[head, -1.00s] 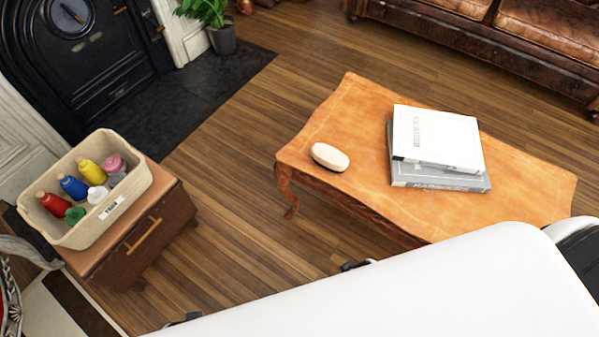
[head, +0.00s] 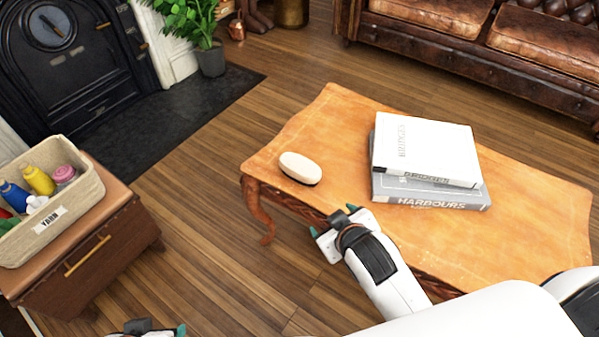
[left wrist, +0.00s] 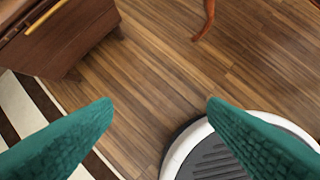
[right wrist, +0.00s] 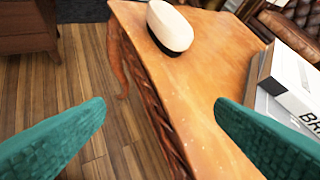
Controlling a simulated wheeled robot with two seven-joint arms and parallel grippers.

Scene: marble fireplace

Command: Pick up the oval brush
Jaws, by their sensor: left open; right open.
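The oval brush (head: 300,168) has a pale cream top and a dark underside. It lies near the left end of the wooden coffee table (head: 330,125). My right gripper (head: 333,222) is open and empty at the table's near edge, short of the brush and to its lower right. In the right wrist view the brush (right wrist: 170,27) is ahead at the top, beyond the spread fingers (right wrist: 160,115). My left gripper (head: 155,330) shows only partly at the bottom edge of the head view. In the left wrist view its fingers (left wrist: 158,105) are spread and empty over the floor.
Two stacked books (head: 425,160) lie on the table right of the brush. A yarn basket (head: 85,205) stands on a wooden cabinet (head: 120,245) at the left. A leather sofa (head: 440,60) is behind the table. Floor is clear between cabinet and table.

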